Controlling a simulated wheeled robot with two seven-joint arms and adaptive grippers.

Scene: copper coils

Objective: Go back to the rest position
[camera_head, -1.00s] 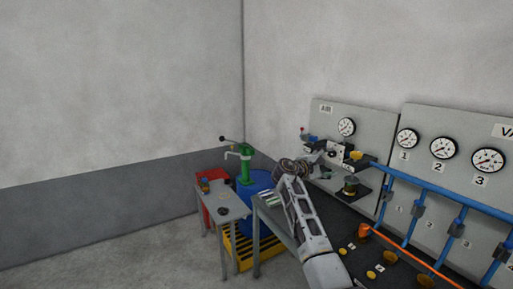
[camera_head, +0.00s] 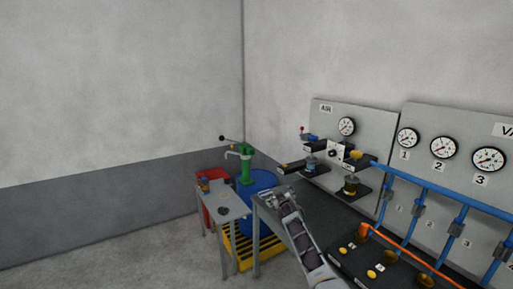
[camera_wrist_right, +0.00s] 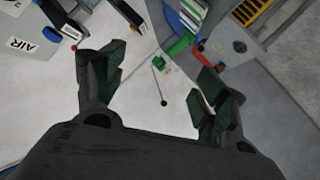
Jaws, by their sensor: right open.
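My right gripper (camera_head: 274,197) is at the end of the arm that comes in from the bottom of the head view. It is over the left end of the dark workbench (camera_head: 318,213), below and in front of the AIR panel (camera_head: 362,118). In the right wrist view my right gripper (camera_wrist_right: 160,85) has its two fingers spread wide with nothing between them. Beyond the fingers the green hand pump (camera_wrist_right: 184,44) shows, apart from them. My left gripper is not in either view.
A small grey table (camera_head: 224,207) stands left of the workbench. Behind it are a blue drum (camera_head: 262,186) with a green pump (camera_head: 246,165) on a yellow grate (camera_head: 240,250). Blue pipes (camera_head: 430,188) and an orange hose (camera_head: 410,255) run at the right. The floor at left is clear.

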